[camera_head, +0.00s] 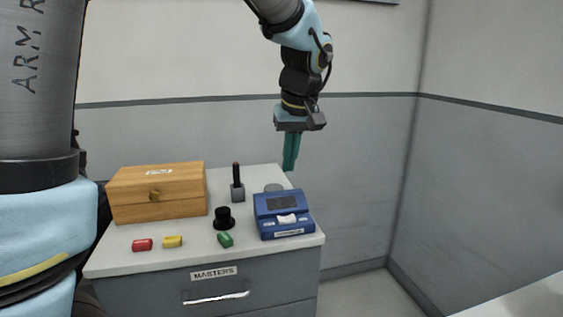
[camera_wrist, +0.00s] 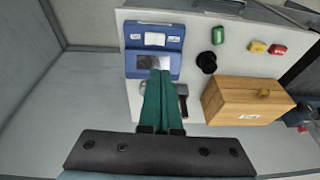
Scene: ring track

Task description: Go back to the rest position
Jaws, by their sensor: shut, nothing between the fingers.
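My gripper (camera_head: 290,152) has teal fingers that are pressed together with nothing between them. In the head view it hangs pointing down in the air, in front of the grey wall and above the back right of the cabinet top. In the wrist view the closed fingers (camera_wrist: 161,78) overlap the blue device and partly hide a round grey disc and the dark upright handle beside it.
The cabinet (camera_head: 300,243) bears a wooden box (camera_head: 135,211), a black-handled block (camera_head: 237,190), a black knob (camera_head: 223,219), a blue device (camera_head: 264,216), a grey disc (camera_head: 274,187), and red (camera_head: 142,245), yellow (camera_head: 173,241) and green (camera_head: 225,240) pieces. Floor at right is clear.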

